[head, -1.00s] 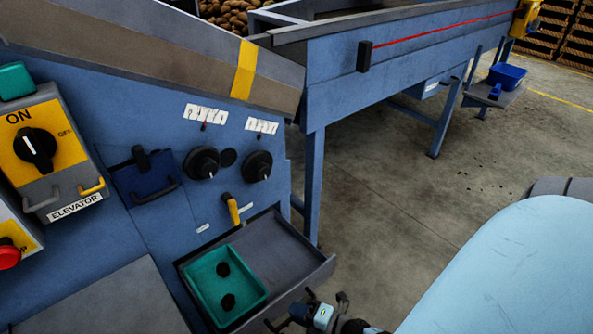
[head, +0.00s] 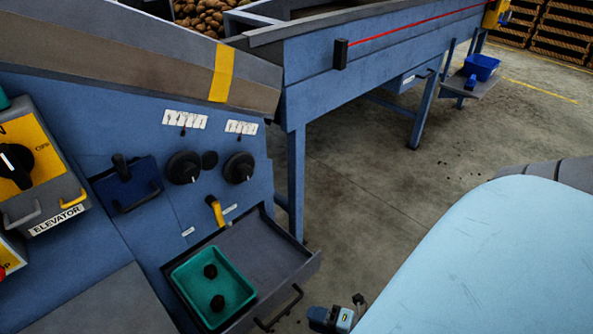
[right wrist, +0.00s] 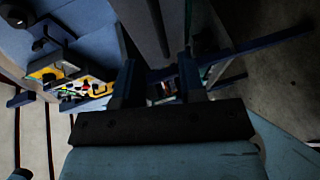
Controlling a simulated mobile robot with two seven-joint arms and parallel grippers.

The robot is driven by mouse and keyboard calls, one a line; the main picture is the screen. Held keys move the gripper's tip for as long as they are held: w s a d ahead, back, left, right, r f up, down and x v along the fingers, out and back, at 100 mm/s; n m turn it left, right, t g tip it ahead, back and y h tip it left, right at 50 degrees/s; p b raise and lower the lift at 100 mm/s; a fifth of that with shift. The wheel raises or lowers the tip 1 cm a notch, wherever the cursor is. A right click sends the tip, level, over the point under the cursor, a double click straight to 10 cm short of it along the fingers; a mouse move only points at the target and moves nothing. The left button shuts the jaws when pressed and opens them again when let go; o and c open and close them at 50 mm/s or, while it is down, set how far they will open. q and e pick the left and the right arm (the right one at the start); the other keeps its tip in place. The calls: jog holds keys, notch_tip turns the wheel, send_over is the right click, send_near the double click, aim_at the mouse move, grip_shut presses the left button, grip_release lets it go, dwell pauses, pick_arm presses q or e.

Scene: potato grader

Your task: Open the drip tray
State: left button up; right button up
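The grey drawer-like tray (head: 262,247), which I take to be the drip tray, stands pulled out from the blue machine side in the head view. A teal bin (head: 245,287) with two dark round lumps sits in it. The tray's black bar handle (head: 280,308) is on its front and is free of any gripper. My right gripper (head: 340,312) is at the bottom of the head view, to the right of the handle and apart from it. In the right wrist view its two fingers (right wrist: 160,85) are spread, with nothing seen held between them. My left gripper is not in view.
The panel carries black knobs (head: 184,167), a yellow-handled valve (head: 216,211) and a dark blue holder (head: 126,183). A blue machine leg (head: 296,185) stands behind the tray. Open concrete floor (head: 370,210) lies to the right. A blue bin (head: 481,67) stands farther off.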

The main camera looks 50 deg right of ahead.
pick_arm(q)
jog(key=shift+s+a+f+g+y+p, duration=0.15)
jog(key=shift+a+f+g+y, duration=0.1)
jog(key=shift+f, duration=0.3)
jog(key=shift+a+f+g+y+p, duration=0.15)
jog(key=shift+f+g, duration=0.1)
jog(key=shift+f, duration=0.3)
pick_arm(e)
jog(key=v, duration=0.5)
jog(key=shift+s, duration=0.1)
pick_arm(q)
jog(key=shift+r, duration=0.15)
pick_arm(e)
jog(key=shift+s, duration=0.1)
